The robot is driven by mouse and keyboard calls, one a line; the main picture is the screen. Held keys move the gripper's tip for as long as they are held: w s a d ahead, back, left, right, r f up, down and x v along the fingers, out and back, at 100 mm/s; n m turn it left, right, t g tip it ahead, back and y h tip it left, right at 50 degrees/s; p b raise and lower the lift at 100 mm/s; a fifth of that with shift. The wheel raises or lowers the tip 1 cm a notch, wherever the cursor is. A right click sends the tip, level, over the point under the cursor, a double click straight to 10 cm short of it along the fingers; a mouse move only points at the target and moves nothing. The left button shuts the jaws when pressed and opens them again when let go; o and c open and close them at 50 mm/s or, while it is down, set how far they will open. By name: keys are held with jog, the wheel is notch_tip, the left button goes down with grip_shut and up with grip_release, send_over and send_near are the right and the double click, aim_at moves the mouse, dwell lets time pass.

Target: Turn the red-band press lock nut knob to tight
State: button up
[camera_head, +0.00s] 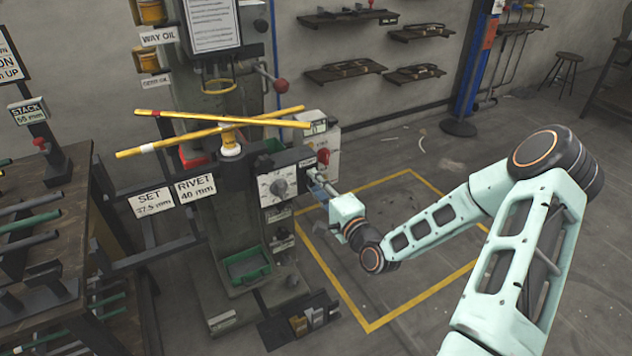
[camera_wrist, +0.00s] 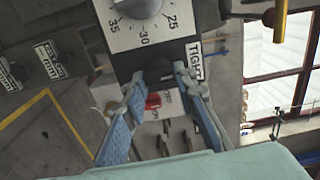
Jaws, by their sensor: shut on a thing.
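The press (camera_head: 235,215) stands left of my gripper in the head view, with a red part (camera_head: 195,158) near its top. Its front has a white dial plate (camera_head: 272,187), which shows in the wrist view (camera_wrist: 150,30) marked 25, 30 and 35. Next to it is a dark block with a TIGHT label (camera_wrist: 195,60). My gripper (camera_wrist: 160,76) is shut on the dark lock nut knob at that block, one finger on each side. Most of the knob is hidden. In the head view my gripper (camera_head: 316,183) reaches the block from the right. The knob's turn angle cannot be told.
A red switch (camera_head: 323,157) on a pale box stands just behind my gripper. Yellow bars (camera_head: 215,128) cross atop the press. Floor inside the yellow outline (camera_head: 420,290) is mostly clear. A rack of tubes and bars (camera_head: 45,240) stands at left.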

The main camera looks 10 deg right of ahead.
jog(key=shift+m, duration=0.3)
jog(key=o, duration=1.1)
jog(key=v, duration=1.2)
